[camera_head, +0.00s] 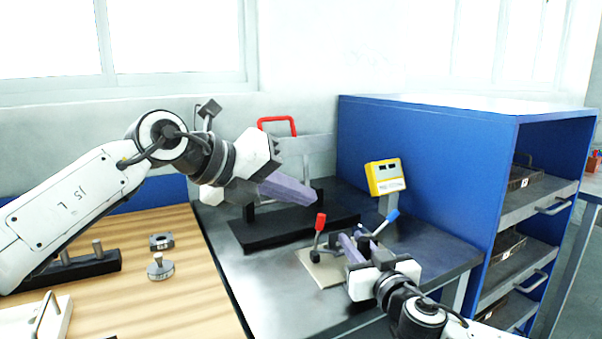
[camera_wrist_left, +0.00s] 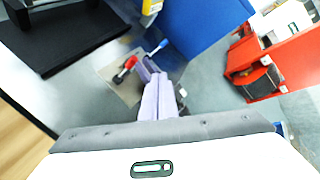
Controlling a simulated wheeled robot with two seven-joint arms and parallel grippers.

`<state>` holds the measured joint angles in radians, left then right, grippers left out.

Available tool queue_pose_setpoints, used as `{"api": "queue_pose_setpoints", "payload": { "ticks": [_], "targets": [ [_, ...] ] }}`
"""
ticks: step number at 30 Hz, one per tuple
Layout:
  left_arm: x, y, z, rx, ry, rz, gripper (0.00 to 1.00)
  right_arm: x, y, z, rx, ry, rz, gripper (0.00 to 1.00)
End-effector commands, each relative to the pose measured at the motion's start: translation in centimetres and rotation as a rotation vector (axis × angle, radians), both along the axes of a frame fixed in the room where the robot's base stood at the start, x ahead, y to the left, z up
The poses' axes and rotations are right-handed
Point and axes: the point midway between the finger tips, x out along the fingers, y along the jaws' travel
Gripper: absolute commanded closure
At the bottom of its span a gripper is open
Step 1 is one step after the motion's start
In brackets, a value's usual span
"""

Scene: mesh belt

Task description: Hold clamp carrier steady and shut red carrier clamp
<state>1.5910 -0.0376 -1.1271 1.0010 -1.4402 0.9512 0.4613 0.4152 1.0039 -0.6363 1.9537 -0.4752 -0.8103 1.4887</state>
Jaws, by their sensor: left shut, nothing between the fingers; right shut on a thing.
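The clamp carrier (camera_head: 318,270) is a beige plate on the grey metal table. It also shows in the left wrist view (camera_wrist_left: 112,76). The red carrier clamp (camera_head: 320,222) has its red-tipped lever standing nearly upright. A blue-tipped clamp lever (camera_head: 388,219) beside it tilts up to the right. My left gripper (camera_head: 312,202) is shut and empty, above and behind the red lever, apart from it. My right gripper (camera_head: 350,243) is shut at the carrier's right side, apparently on the carrier; its fingers hide the exact contact.
A black fixture with a red handle (camera_head: 277,122) stands behind the carrier. A yellow device (camera_head: 385,177) stands behind to the right, before the blue shelf unit (camera_head: 420,170). Metal parts (camera_head: 160,267) lie on the wooden table (camera_head: 190,300) at left.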

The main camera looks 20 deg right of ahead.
Motion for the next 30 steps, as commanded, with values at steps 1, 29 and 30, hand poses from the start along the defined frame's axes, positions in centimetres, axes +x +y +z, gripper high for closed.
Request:
{"api": "queue_pose_setpoints", "payload": {
  "ticks": [1,29,30],
  "targets": [
    [-0.2,0.0,1.0,0.000,-0.002,0.000,1.00,0.0,0.0,-0.1,0.001,0.001,-0.001,1.00],
    [-0.8,-0.1,3.8,0.000,0.001,0.000,1.00,0.0,-0.1,0.0,0.000,0.001,-0.002,0.58],
    [-0.8,-0.1,3.8,0.000,0.001,0.000,1.00,0.0,-0.1,0.0,0.000,0.000,-0.002,0.58]
  ]
}}
